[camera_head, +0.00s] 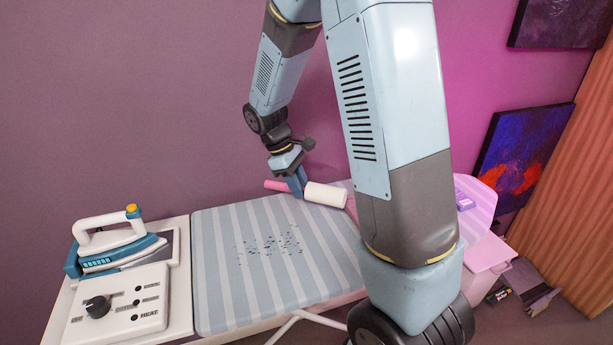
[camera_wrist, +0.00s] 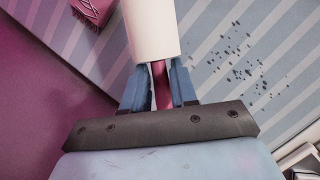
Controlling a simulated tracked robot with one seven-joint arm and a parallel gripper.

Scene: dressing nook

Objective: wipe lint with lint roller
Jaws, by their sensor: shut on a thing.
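A lint roller with a white cylinder (camera_head: 325,195) and a pink handle (camera_head: 276,186) is held by my gripper (camera_head: 297,183) at the back of the ironing board (camera_head: 215,290). In the wrist view the white cylinder (camera_wrist: 150,28) points away from my gripper (camera_wrist: 159,90), whose blue fingers are shut on the pink handle. Dark lint specks (camera_head: 268,245) lie scattered on the striped cover, in front and to the left of the roller. The lint (camera_wrist: 240,50) shows at the right in the wrist view, apart from the roller. I cannot tell whether the roller touches the cover.
A white and blue iron (camera_head: 115,245) stands at the left end, behind a panel with a black knob (camera_head: 97,307). A pink fringed thing (camera_wrist: 92,10) lies near the roller in the wrist view. The wall is close behind the board. My arm hides the board's right part.

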